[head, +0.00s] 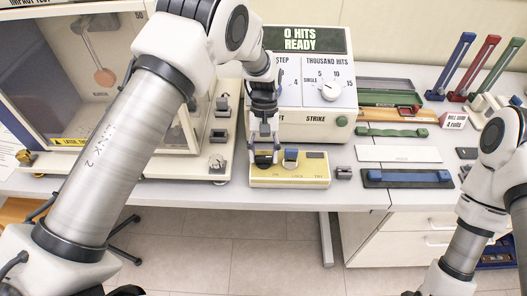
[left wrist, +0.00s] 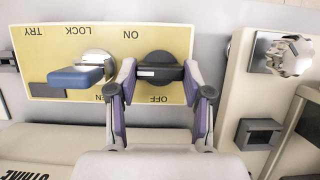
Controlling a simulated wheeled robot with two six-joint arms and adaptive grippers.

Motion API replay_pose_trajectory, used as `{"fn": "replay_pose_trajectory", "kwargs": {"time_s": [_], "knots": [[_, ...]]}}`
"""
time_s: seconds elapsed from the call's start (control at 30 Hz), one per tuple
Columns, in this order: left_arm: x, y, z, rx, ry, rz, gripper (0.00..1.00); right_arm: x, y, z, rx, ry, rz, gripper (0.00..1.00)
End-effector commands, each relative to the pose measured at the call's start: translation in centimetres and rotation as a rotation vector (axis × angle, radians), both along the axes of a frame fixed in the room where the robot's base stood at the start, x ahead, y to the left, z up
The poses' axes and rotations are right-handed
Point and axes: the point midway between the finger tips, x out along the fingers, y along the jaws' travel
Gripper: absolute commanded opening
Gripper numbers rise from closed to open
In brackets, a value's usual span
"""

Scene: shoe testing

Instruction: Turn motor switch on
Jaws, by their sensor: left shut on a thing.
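A yellow switch panel (head: 313,181) lies at the front of the table, and it also fills the upper left of the left wrist view (left wrist: 45,45). It carries a black switch knob (left wrist: 160,68) between the labels ON and OFF, and a blue-handled switch (left wrist: 78,76) beside LOCK and TRY. The blue handle also shows in the head view (head: 290,155). My left gripper (head: 264,158) points down at the panel; in the left wrist view its fingers (left wrist: 160,80) are shut on the black knob, one on each side. My right gripper is out of view.
A cream test machine (head: 315,125) reading "0 HITS READY" stands behind the panel. A clear-fronted cabinet (head: 100,110) is at left, and a plate with a metal knob (left wrist: 288,55) adjoins the panel. Bars and trays, including a blue one (head: 410,177), lie to the right.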

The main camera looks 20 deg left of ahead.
Motion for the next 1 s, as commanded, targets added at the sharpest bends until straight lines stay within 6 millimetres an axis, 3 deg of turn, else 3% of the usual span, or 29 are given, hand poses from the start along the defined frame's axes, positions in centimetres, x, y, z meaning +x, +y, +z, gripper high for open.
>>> {"fn": "replay_pose_trajectory", "kwargs": {"time_s": [0.43, 0.47, 0.5, 0.53, 0.87, 1.0], "knots": [[-0.1, 0.0, -0.2, 0.0, 0.004, -0.016, 0.15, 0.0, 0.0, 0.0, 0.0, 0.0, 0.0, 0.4], [-0.1, 0.0, -0.2, 0.0, 0.004, -0.016, 0.54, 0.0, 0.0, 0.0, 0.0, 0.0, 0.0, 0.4], [-0.1, 0.0, -0.1, 0.0, 0.003, -0.014, 0.68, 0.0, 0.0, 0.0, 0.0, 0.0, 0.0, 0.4], [-0.1, 0.0, -0.1, 0.0, 0.003, -0.014, 0.75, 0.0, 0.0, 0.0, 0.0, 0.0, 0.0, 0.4], [0.1, 0.0, 0.1, -0.001, 0.0, -0.013, 0.75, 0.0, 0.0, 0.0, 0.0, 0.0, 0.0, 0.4], [0.8, 0.1, 1.8, -0.001, -0.004, -0.012, 0.75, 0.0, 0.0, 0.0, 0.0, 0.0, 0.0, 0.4]]}}
